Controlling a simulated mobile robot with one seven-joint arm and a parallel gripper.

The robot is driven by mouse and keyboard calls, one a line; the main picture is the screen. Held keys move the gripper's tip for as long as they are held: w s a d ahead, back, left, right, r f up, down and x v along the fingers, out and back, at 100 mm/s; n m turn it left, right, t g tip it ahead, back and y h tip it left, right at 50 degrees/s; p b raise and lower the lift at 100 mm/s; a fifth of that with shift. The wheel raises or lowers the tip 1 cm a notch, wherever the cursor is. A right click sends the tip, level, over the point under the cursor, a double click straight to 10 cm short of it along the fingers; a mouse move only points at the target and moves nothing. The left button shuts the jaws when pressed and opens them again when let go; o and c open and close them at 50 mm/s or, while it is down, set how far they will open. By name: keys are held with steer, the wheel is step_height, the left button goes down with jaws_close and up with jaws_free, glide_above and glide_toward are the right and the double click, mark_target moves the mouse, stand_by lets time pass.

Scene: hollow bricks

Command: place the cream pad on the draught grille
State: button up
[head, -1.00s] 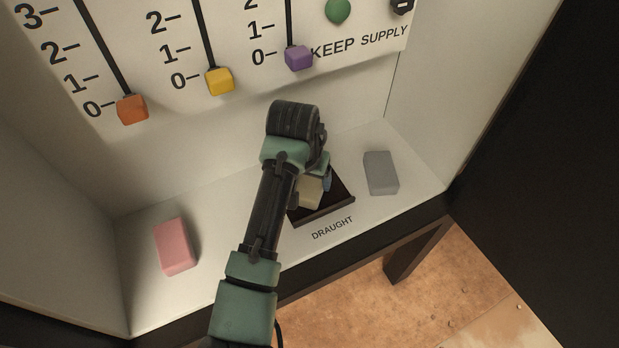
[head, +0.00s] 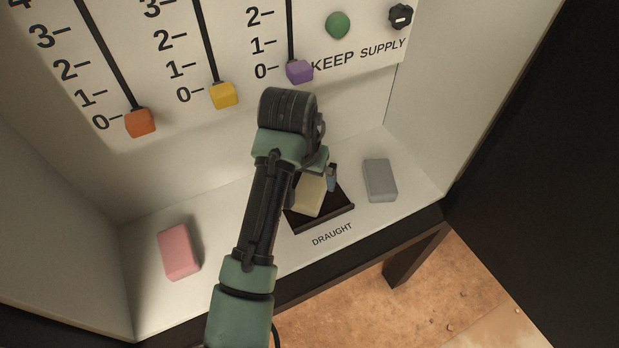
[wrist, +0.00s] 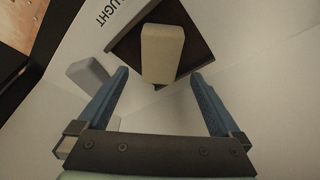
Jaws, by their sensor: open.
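The cream pad (head: 309,195) lies on the dark draught grille (head: 335,212), above the DRAUGHT label. In the wrist view the cream pad (wrist: 162,54) rests within the dark grille (wrist: 121,44), with bare grille on both sides of it. My gripper (wrist: 161,74) is open, its two blue fingers spread apart with the pad beyond and between their tips; neither finger touches it. In the head view my arm hides part of the grille and one finger; the other blue finger (head: 332,178) shows beside the pad.
A pink pad (head: 179,252) lies on the shelf at the left, and a grey pad (head: 380,180) at the right of the grille. The back panel carries orange (head: 140,123), yellow (head: 224,95) and purple (head: 299,72) sliders. Side walls bound the shelf.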

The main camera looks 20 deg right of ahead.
steer(key=p+v, duration=0.1)
steer(key=v, duration=0.5)
steer(key=shift+r, duration=0.2)
steer(key=shift+s, duration=0.1)
